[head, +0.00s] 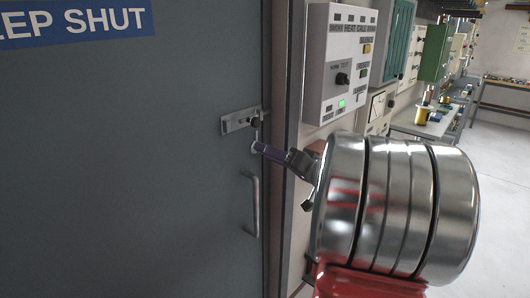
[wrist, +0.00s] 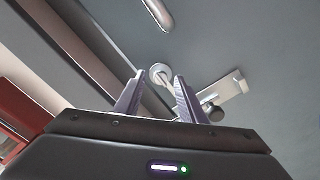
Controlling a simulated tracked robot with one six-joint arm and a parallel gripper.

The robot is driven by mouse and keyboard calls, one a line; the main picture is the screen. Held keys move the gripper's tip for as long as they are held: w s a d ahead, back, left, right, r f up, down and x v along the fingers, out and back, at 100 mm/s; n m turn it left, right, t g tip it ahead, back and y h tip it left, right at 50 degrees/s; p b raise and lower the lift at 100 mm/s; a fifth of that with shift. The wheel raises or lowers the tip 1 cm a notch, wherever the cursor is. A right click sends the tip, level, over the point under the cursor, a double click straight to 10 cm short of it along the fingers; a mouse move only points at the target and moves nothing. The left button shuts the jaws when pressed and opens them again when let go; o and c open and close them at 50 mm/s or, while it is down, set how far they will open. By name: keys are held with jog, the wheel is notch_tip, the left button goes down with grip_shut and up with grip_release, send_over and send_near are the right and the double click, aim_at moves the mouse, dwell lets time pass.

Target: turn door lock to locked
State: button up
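The door lock is a small silver plate (head: 238,121) on the grey door (head: 140,170), near its right edge and above the handle (head: 251,203). A short arm runs down from the lock's right end to a round silver end (head: 255,147). In the wrist view the lock plate (wrist: 222,92) lies right of my fingers, and the round end (wrist: 160,75) shows between and just beyond the fingertips. My gripper (head: 262,148) is at the lock from the right; its two purple fingers stand apart in the wrist view (wrist: 158,78). I cannot tell whether they touch the round end.
The door handle also shows at the top of the wrist view (wrist: 158,12). A white control box (head: 340,62) with a knob and a green light is on the wall right of the door frame (head: 284,100). Shelves and benches (head: 425,125) run back along the wall; floor is open at right.

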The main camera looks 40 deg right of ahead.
jog(key=shift+w, duration=0.75)
jog(key=shift+c, duration=0.2)
grip_shut()
